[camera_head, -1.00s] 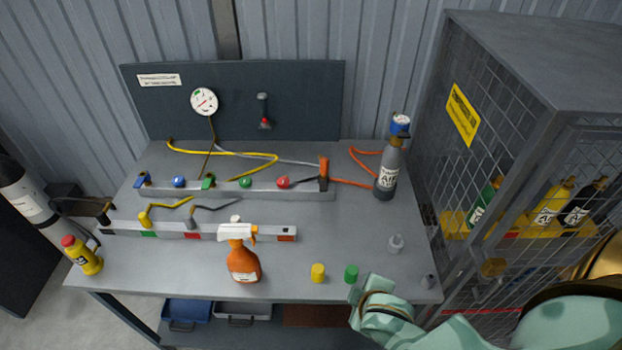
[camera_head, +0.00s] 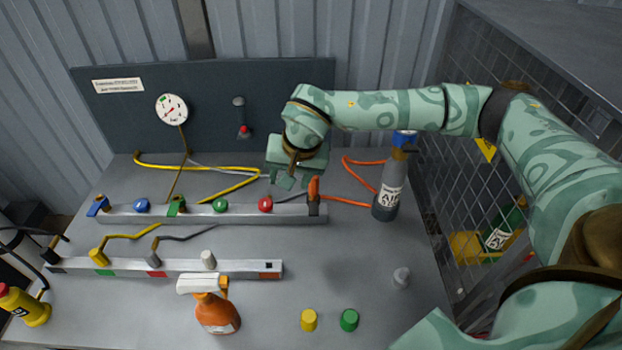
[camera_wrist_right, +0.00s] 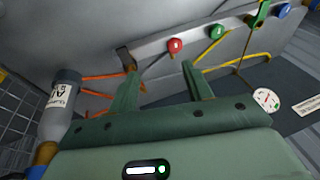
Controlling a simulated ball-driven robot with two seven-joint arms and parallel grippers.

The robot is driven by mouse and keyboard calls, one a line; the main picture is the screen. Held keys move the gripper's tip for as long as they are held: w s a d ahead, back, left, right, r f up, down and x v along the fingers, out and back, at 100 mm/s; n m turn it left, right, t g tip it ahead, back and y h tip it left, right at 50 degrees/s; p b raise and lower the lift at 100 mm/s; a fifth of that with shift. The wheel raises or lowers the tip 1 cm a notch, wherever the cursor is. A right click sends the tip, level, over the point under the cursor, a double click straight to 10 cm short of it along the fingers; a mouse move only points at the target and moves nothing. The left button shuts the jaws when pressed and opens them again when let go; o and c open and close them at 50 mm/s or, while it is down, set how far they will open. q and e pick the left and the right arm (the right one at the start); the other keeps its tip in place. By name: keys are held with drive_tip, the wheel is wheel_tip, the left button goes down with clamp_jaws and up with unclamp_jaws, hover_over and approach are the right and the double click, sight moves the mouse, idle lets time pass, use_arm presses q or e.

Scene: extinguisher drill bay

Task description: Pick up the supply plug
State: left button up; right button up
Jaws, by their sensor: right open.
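The likely supply plug is an orange upright plug (camera_head: 314,188) in a dark fitting at the right end of the rear rail (camera_head: 160,214). An orange hose (camera_head: 345,201) runs between it and the grey air bottle (camera_head: 386,193). My right gripper (camera_head: 291,180) hangs over the rear rail, just left of the plug, fingers downward. In the right wrist view my right gripper (camera_wrist_right: 160,78) is open and empty, with the red knob (camera_wrist_right: 175,45) beyond the fingers. There the dark fitting (camera_wrist_right: 125,58) is near the left finger, and the plug is mostly hidden. My left gripper is not in view.
The front rail (camera_head: 200,268) holds yellow and grey plugs. A mesh cage (camera_head: 440,190) bounds the right. The bench's middle right is clear.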

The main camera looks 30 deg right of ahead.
sight(314, 184)
drive_tip(key=w+d+r+h, duration=0.1)
drive_tip(key=w+d+h, duration=0.15)
drive_tip(key=d, duration=0.55)
drive_tip(key=b+x, duration=0.3)
drive_tip(key=x, duration=0.6)
drive_tip(key=shift+s, duration=0.1)
drive_tip(key=shift+f, duration=0.35)
drive_tip(key=x, duration=0.1)
drive_tip(key=b+x, duration=0.1)
drive_tip(key=x, duration=0.2)
drive_tip(key=shift+s+f+b, duration=0.2)
drive_tip(key=shift+f+b, duration=0.15)
drive_tip(key=shift+f, duration=0.15)
drive_tip(key=shift+w+f, duration=0.2)
drive_tip(key=shift+f, duration=0.05)
drive_tip(key=shift+r+h, duration=0.1)
drive_tip(key=shift+h, duration=0.15)
drive_tip(key=c, duration=1.1)
